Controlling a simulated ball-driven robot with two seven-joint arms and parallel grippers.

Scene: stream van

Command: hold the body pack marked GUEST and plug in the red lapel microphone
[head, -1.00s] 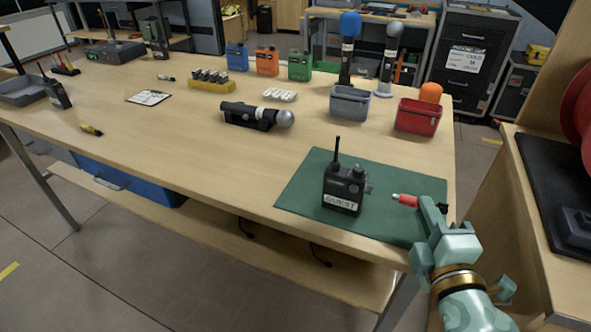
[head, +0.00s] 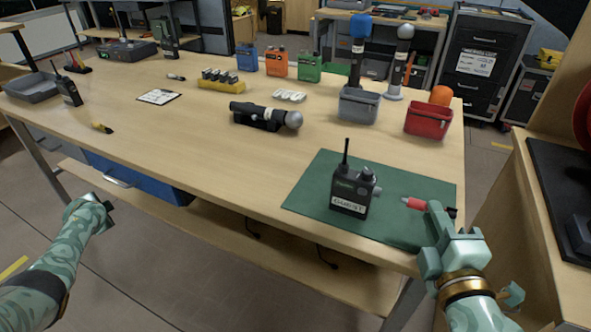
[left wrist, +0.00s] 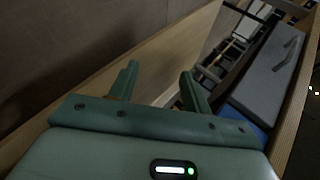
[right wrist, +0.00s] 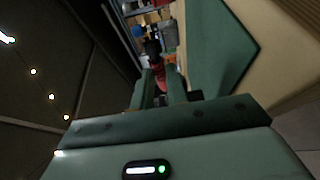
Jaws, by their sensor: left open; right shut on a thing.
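The black body pack (head: 352,190) marked GUEST stands upright on the green mat (head: 312,190), its antenna up. A grey round part shows on its top right. My right gripper (head: 440,213) is shut on the red lapel microphone (head: 416,204), whose light tip points left toward the pack, apart from it. In the right wrist view the red microphone (right wrist: 160,75) sits between the fingers. My left gripper (head: 98,208) is off the table's front edge at the left, far from the pack. In the left wrist view the left gripper (left wrist: 160,80) is open and empty.
A microphone on a black cradle (head: 266,117), a grey bin (head: 358,104) and a red bin (head: 428,120) stand behind the mat. Blue, orange and green packs (head: 309,66) stand farther back. The table between the left gripper and the mat is clear.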

